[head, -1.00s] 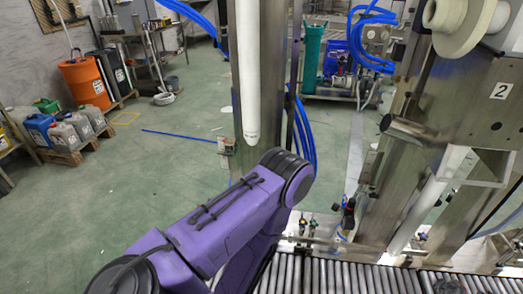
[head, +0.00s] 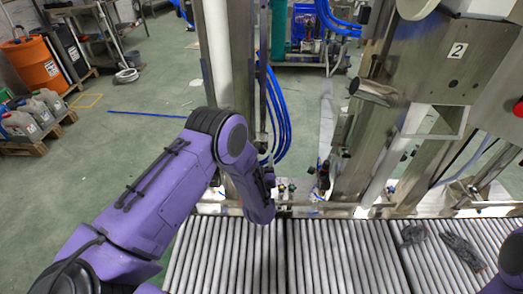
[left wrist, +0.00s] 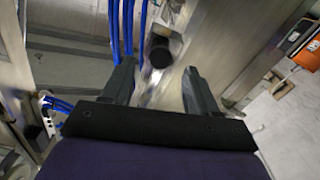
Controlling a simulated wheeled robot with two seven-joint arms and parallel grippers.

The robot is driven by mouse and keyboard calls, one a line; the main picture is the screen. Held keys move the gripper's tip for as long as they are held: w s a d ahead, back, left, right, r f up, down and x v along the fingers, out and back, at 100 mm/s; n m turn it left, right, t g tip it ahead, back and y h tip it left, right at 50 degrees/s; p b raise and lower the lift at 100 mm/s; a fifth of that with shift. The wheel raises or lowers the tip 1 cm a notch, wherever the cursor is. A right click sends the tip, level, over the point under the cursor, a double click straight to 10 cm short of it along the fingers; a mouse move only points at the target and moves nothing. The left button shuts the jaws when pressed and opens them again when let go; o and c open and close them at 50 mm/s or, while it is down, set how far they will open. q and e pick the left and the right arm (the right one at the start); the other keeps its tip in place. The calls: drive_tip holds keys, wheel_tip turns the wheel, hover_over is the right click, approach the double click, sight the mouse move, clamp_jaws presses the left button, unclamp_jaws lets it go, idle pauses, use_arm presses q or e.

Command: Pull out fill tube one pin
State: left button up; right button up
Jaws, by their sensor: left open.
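In the left wrist view, my left gripper (left wrist: 158,82) is open, its two dark fingers apart with nothing held between them. A dark round end (left wrist: 160,52) of a cylindrical part shows beyond and between the fingertips, apart from them; I cannot tell whether it is the pin. In the head view, my left arm bends down in front of a steel column (head: 230,60), and its fingers are not clear there. A white tube (head: 214,45) runs down that column, its lower part hidden by my arm. My right gripper is out of view; part of my right arm shows at lower right.
A roller conveyor (head: 345,255) crosses the front, with dark gloves (head: 462,250) lying on it at right. A steel station marked 2 (head: 456,55) stands at right. Blue hoses (head: 280,115) hang beside the column. Green floor (head: 95,165) is open at left.

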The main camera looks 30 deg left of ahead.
sight(262, 152)
use_arm(q)
drive_tip(key=x, duration=0.5)
drive_tip(key=shift+c, duration=0.2)
clamp_jaws()
drive_tip(key=shift+p+v, duration=0.55)
drive_tip(key=shift+v, duration=0.55)
drive_tip(key=shift+s+d+f, duration=0.1)
drive_tip(key=shift+s, duration=0.05)
drive_tip(key=shift+o, duration=0.2)
unclamp_jaws()
